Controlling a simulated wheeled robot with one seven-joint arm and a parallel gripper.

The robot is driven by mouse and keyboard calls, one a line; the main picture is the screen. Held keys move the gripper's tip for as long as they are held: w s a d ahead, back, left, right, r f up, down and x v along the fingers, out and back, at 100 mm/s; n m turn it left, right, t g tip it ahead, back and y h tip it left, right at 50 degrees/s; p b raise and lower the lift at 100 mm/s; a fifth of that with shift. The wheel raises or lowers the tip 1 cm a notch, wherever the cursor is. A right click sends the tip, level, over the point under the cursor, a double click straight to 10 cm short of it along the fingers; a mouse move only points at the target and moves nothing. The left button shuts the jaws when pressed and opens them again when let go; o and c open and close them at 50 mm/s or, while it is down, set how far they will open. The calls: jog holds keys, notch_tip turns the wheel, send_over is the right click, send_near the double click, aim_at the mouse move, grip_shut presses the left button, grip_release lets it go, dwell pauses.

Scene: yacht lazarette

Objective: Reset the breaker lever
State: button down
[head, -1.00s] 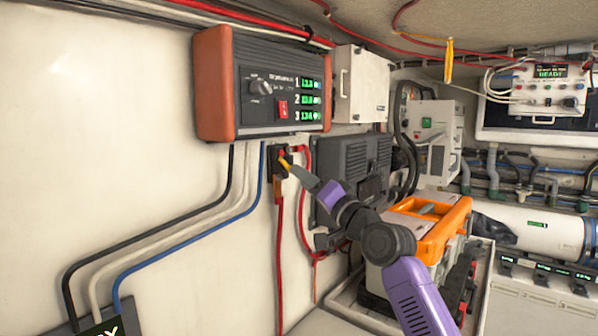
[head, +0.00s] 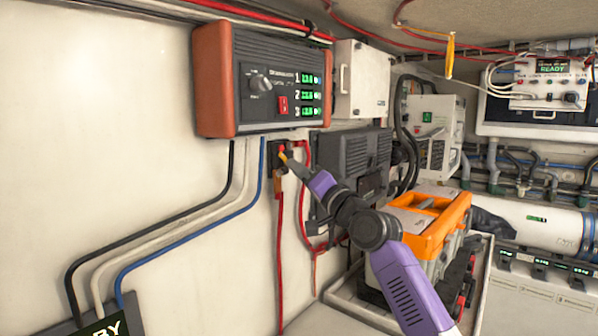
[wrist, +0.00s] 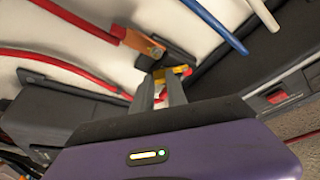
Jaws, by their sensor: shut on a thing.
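The breaker (head: 278,160) is a small black block on the white wall, below the orange-and-grey charger panel. Its small lever shows yellow and red in the wrist view (wrist: 181,71), between the tips of my gripper. In the head view my gripper (head: 288,159) reaches the breaker from the lower right, its fingers at the lever. The gripper is shut on the lever. The fingers hide part of the lever, so its exact angle is hard to tell.
The charger panel (head: 270,82) juts out just above the breaker. Red cables (head: 281,250) hang below it, and black, white and blue cables run to its left. A dark grey ribbed box (head: 352,165) is close on the right. An orange-topped case (head: 432,225) stands lower right.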

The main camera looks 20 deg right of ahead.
jog(key=b, duration=0.2)
jog(key=shift+d+f+n+b, duration=0.1)
jog(key=shift+f+n+b, duration=0.15)
jog(key=shift+n+b, duration=0.15)
jog(key=shift+b, duration=0.65)
jog(key=n+y+b, duration=0.1)
jog(key=n+b, duration=0.1)
jog(key=b, duration=0.3)
jog(key=r+n+y+b, duration=0.1)
jog(key=n+b, duration=0.2)
jog(key=b, duration=0.2)
jog(key=w+d+n+y+b, duration=0.1)
jog(key=n+y+b, duration=0.1)
jog(key=b, duration=0.2)
jog(key=shift+r+n+g+b, duration=0.3)
jog(key=shift+b, duration=0.1)
jog(key=shift+w+d+r+n+g+y, duration=0.1)
jog(key=shift+r+n+g+y, duration=0.2)
jog(key=shift+n, duration=0.4)
jog(key=shift+s+d+r+n+g+y, duration=0.15)
jog(key=shift+n+y, duration=0.2)
jog(key=shift+n, duration=0.35)
jog(key=shift+w+a+r+n+g+y, duration=0.15)
jog(key=shift+r+n+y, duration=0.15)
jog(key=shift+n, duration=0.4)
jog(key=shift+d, duration=0.15)
jog(key=c, duration=1.3)
grip_release()
jog(key=shift+f, duration=0.1)
